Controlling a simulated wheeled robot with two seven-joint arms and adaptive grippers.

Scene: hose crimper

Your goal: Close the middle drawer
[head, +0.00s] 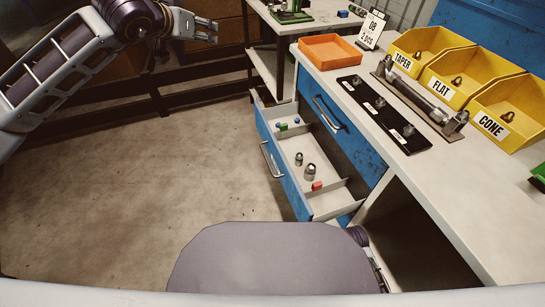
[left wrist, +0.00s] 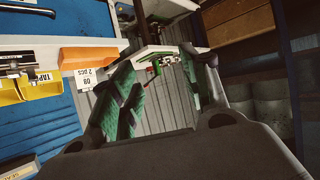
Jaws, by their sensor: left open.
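The middle drawer (head: 284,184) of the blue cabinet is pulled out, its blue front and metal handle (head: 270,159) facing left. Inside its pale compartments lie two metal fittings (head: 310,171), a red block (head: 317,186) and small green and blue blocks. The blue drawer front above, with its handle (head: 328,115), sits flush in the cabinet. My left gripper (head: 206,30) is open and empty, high at the upper left, well apart from the drawer. Its green-padded fingers are spread in the left wrist view (left wrist: 163,88).
The cabinet top holds an orange tray (head: 330,51), a black mat (head: 382,112), a metal tool (head: 420,98) and yellow bins (head: 468,82). A sign (head: 372,29) stands behind. Open floor (head: 160,190) lies left of the drawer. A shelved bench stands at the back.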

